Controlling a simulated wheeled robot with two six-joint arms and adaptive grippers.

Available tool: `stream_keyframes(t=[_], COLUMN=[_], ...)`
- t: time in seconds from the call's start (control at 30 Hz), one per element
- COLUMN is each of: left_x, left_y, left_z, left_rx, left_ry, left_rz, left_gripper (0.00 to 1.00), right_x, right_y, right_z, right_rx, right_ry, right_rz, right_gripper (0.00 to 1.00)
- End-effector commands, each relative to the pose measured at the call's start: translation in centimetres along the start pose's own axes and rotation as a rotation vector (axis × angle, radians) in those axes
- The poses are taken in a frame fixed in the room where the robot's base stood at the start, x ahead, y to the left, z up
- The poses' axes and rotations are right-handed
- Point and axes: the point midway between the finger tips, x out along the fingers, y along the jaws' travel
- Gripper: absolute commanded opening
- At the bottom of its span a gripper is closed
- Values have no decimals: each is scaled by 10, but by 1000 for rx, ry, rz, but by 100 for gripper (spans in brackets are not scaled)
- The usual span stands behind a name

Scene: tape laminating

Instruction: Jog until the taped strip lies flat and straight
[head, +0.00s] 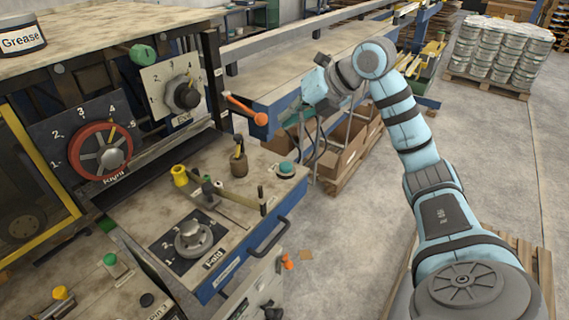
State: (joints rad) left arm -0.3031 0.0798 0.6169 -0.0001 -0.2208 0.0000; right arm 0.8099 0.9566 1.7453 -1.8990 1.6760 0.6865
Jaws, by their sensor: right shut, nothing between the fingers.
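My right gripper (308,143) is shut and empty. It hangs up and to the right of a teal push button (286,169) at the panel's right corner, seemingly apart from it. Another green button (110,259) sits at lower left. I cannot read which button is the jog. No taped strip can be made out. A red-ringed dial (103,153) points near 4, with a second dial (186,95) behind it. A grey knob (193,240) sits on a numbered plate on the panel (237,235). My left gripper is not in view.
A lever with an orange grip (247,110) juts out left of my right gripper. Cardboard boxes (348,140) stand behind; the floor at right is open.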

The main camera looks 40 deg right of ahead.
Motion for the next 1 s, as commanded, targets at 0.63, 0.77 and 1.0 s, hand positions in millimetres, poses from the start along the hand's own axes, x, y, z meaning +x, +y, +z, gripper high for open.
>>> stream_keyframes(t=[0.63, 0.77, 1.0], left_x=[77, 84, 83], left_y=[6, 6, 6], left_z=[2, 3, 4], left_rx=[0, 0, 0], left_ry=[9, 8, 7], left_rz=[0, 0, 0], left_gripper=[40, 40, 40], right_x=[55, 62, 63], right_y=[-37, -42, -42], right_z=[-39, -44, -45], right_rx=[-3, -3, -3], right_ry=[2, 3, 1], right_rz=[3, 3, 4], right_gripper=[0, 0, 0])
